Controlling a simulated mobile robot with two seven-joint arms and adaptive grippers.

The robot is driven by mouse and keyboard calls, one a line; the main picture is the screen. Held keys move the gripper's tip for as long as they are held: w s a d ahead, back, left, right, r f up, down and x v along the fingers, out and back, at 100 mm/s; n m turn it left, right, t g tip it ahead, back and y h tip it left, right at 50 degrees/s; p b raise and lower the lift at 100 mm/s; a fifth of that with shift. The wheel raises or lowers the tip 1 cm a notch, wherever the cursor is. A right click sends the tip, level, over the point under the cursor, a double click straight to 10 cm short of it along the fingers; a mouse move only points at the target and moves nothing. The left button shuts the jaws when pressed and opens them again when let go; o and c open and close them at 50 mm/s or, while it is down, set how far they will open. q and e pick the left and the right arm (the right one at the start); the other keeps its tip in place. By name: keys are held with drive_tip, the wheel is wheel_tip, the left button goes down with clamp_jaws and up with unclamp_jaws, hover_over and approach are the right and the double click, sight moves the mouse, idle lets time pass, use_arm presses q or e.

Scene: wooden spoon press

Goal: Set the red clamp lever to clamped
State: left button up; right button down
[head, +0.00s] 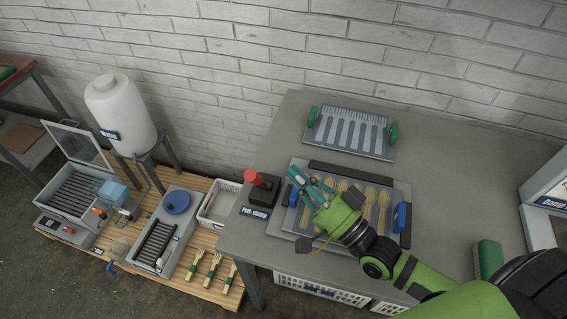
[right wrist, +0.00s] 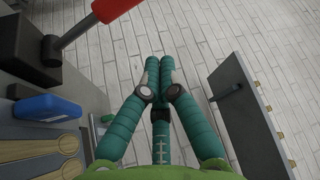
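The red clamp lever (head: 252,177) rises from a dark block with a label (head: 262,192) at the grey table's left edge. In the right wrist view its red grip (right wrist: 116,8) shows at the top left, on a dark rod (right wrist: 75,33) tilted up to the right from the block (right wrist: 18,45). My right gripper (head: 297,174) is just right of the lever, apart from it and above the spoon tray. In the right wrist view its teal fingers (right wrist: 160,66) meet at the tips with nothing visible between them. My left gripper is not in view.
A tray (head: 404,240) with wooden spoons (head: 384,208) and blue handles lies under my right gripper. A spoon-shaped mould plate with green handles (head: 348,134) lies behind. Bare table (head: 450,170) lies between.

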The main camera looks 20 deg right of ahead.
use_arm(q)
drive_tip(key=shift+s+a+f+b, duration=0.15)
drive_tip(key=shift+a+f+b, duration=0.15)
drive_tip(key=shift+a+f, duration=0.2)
use_arm(e)
drive_tip(key=v, duration=0.4)
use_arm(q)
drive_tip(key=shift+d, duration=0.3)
use_arm(e)
drive_tip(key=shift+d, duration=0.1)
